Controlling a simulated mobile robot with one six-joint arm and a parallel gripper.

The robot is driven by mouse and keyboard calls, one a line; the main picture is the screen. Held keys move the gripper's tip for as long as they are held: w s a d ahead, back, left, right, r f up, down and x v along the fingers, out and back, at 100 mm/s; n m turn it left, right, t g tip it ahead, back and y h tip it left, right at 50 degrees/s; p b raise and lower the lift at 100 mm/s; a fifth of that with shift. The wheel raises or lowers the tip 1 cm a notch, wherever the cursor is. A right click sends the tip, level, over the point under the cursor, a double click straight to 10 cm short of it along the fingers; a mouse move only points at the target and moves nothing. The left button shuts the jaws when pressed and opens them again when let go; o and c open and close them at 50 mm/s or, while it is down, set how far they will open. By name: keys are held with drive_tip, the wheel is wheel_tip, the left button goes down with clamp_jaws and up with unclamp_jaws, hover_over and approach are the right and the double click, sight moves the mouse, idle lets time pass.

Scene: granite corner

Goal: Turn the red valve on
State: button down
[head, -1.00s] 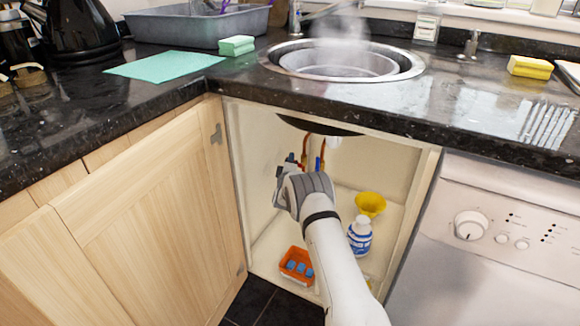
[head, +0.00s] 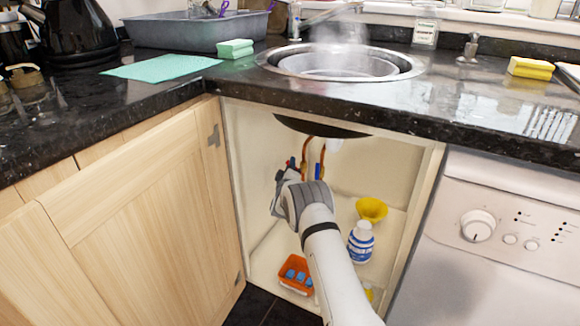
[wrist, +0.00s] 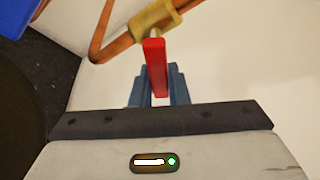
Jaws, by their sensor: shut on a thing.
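The red valve handle (wrist: 155,68) is a flat red lever on a brass valve body (wrist: 157,17), joined to a copper pipe (wrist: 112,38) inside the open under-sink cupboard. In the wrist view the blue fingers of my gripper (wrist: 158,88) are closed around the lever, one on each side. In the head view my gripper (head: 287,174) is inside the cupboard, and its own wrist partly hides the red valve. A blue handle (head: 318,171) shows on another pipe just to the right.
The cupboard door (head: 140,220) stands open on the left. A yellow funnel (head: 371,209), a white and blue bottle (head: 361,243) and an orange tray (head: 296,274) with blue pieces are on the cupboard floor. The dark worktop (head: 480,110) and steaming sink (head: 340,65) are above.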

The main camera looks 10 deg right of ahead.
drive_tip(key=c, duration=1.4)
unclamp_jaws()
drive_tip(key=p+v, duration=0.3)
drive_tip(key=v, duration=0.4)
drive_tip(key=shift+s+f, duration=0.2)
drive_tip(key=shift+s, duration=0.15)
drive_tip(key=shift+a, duration=0.15)
